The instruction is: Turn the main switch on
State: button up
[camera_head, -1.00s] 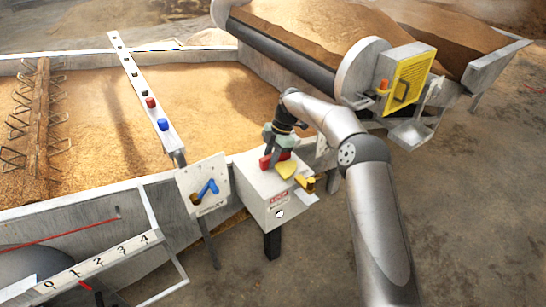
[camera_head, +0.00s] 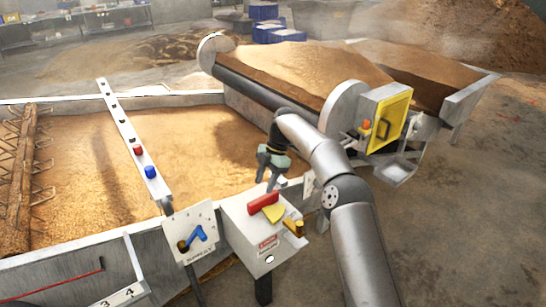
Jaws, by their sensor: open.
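A light grey box (camera_head: 240,225) with a red and white danger label (camera_head: 267,243) stands on a dark post at the centre. A red handle (camera_head: 263,203) lies across its top, beside a yellow wedge-shaped piece (camera_head: 274,213). A yellow-orange knob (camera_head: 294,227) sits at the box's right edge. No lettering that I can read marks which part is the main switch. My gripper (camera_head: 269,189) is open, with its fingers pointing down just above and behind the red handle. A small gap seems to separate them, but contact is hard to judge.
A panel with a blue lever (camera_head: 198,236) stands left of the box. A rail with a red button (camera_head: 138,149) and a blue button (camera_head: 151,171) runs over the grain bed (camera_head: 190,140). A yellow-doored box (camera_head: 388,115) is at right. Floor at right is clear.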

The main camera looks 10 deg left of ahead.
jog(key=p+v, duration=0.8)
jog(key=v, duration=0.1)
jog(key=shift+d, duration=0.1)
